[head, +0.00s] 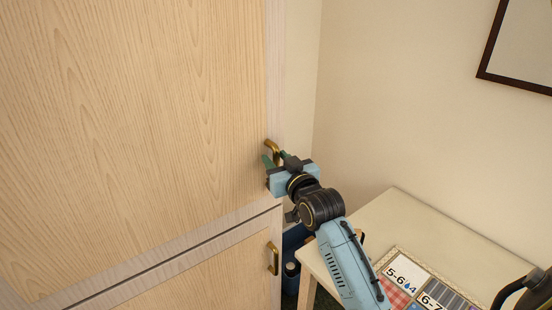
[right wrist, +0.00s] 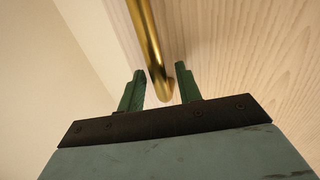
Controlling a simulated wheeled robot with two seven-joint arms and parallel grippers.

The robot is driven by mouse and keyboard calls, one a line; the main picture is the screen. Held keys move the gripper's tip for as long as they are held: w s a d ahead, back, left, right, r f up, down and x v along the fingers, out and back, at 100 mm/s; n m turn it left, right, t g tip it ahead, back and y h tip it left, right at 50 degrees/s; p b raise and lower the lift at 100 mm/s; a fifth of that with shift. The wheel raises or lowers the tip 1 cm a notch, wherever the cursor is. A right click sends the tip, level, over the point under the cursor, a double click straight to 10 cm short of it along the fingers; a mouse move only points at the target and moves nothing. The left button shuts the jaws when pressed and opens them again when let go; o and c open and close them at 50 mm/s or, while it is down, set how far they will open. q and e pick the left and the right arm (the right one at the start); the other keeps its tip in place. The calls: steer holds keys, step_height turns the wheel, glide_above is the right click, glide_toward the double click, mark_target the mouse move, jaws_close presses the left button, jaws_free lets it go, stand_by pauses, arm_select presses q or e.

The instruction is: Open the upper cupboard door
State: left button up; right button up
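The upper cupboard door (head: 150,110) is a large light wood panel filling the left of the head view, and it looks closed. Its brass handle (head: 272,147) is near the door's lower right edge. My right gripper (head: 273,156) is at the lower end of this handle. In the right wrist view the brass handle (right wrist: 150,45) runs down between the two green fingers of the gripper (right wrist: 160,82). The fingers are apart, with a gap visible on both sides of the bar. My left gripper is not in view.
A lower door (head: 215,275) with its own brass handle (head: 273,258) sits below. A pale table (head: 400,220) with a patterned board (head: 425,285) stands at the right. A dark blue container (head: 293,243) is between cupboard and table. A framed picture (head: 520,45) hangs on the wall.

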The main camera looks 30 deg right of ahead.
steer(key=shift+w, duration=0.4)
jaws_close()
